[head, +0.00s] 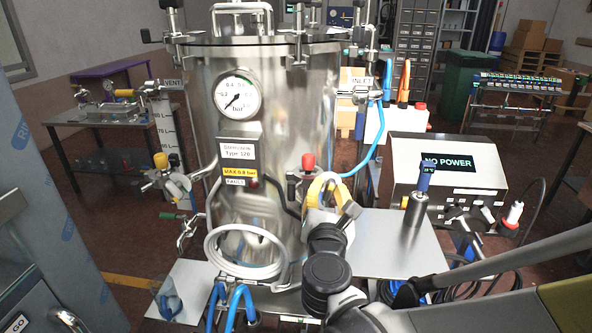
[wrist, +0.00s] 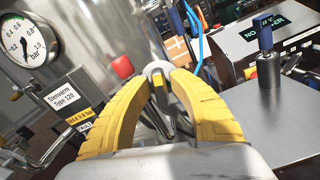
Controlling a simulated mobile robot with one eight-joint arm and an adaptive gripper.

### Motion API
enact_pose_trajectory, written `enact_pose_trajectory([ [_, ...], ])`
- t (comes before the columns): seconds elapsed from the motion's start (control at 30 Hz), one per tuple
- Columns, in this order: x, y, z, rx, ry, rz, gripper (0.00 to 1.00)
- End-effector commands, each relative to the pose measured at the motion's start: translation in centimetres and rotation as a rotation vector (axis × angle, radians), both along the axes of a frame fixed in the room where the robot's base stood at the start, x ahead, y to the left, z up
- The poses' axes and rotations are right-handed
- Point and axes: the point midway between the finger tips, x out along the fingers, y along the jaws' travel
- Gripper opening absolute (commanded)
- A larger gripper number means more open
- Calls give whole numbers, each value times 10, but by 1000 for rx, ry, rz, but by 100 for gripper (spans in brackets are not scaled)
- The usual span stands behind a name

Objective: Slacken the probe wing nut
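No wing nut can be made out clearly in either view. A blue-topped probe (head: 425,180) stands upright in a metal cylinder (head: 412,215) on the right side plate; it also shows in the wrist view (wrist: 265,38). My gripper (head: 325,178) has yellow ridged fingers and is just in front of the steel vessel (head: 300,110), left of the probe and apart from it. In the wrist view the grey fingertips (wrist: 157,69) meet. I see nothing clearly held between them. Fittings behind the fingers are partly hidden.
A red-capped valve (head: 308,162) is close behind my gripper. A gauge (head: 238,94) and labels are on the vessel. A coiled white hose (head: 245,250) hangs at the front. A "NO POWER" box (head: 447,170) stands at right. The side plate (head: 375,240) has bare room around the cylinder.

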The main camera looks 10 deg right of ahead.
Motion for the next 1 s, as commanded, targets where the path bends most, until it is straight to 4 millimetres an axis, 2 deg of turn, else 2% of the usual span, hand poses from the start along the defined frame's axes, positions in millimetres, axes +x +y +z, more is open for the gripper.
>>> enact_pose_trajectory([
  [0.17,-1,0,0,1,0,0,24],
  [0.27,-9,3,0,1,0,2,24],
  [0.7,-95,32,0,0,1,5,24],
  [0.83,-108,36,0,0,0,3,24],
  [1.0,-114,37,0,0,0,1,24],
])
